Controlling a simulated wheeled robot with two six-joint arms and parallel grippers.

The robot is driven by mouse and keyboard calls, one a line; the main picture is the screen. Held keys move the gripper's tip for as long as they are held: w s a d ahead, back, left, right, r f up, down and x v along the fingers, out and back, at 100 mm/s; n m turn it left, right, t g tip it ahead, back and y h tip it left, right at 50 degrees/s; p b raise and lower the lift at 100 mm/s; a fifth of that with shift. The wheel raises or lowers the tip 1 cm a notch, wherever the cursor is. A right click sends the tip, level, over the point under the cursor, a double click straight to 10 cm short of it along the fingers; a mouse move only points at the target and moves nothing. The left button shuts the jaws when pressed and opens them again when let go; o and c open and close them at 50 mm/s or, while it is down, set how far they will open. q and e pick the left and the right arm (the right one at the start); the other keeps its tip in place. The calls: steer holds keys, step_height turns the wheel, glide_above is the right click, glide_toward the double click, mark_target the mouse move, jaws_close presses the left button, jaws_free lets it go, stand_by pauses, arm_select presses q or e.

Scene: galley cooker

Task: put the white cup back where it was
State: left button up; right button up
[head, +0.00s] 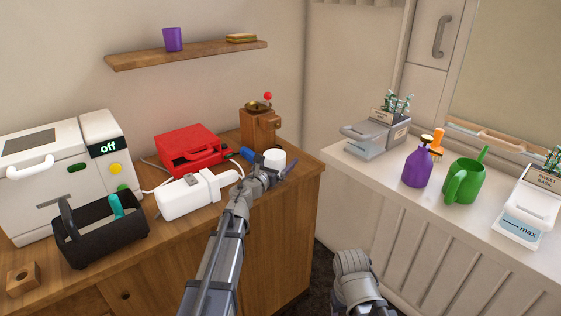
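The white cup (275,158) stands near the right end of the wooden counter, beside the coffee grinder. My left gripper (268,163) reaches over the counter at the cup. One blue finger shows left of the cup and a bluish finger shows at its right, with a gap at least on the left side, so it looks open. The gripper's wrist hides the lower part of the cup, so I cannot tell whether anything touches it. My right arm shows low in the picture, with its gripper out of view.
A wooden shelf (188,56) holds a purple cup (173,39) and a sandwich. Near the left gripper are a coffee grinder (262,130), a red case (190,150) and a white power adapter (195,193). A black caddy (100,240) stands left. The right counter holds a purple bottle (417,169) and green watering can (463,182).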

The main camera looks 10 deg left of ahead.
arm_select(q)
steer(key=shift+r, duration=0.1)
steer(key=shift+s, duration=0.3)
steer(key=v, duration=1.1)
steer(key=shift+s+a, duration=0.2)
steer(key=shift+r, duration=0.1)
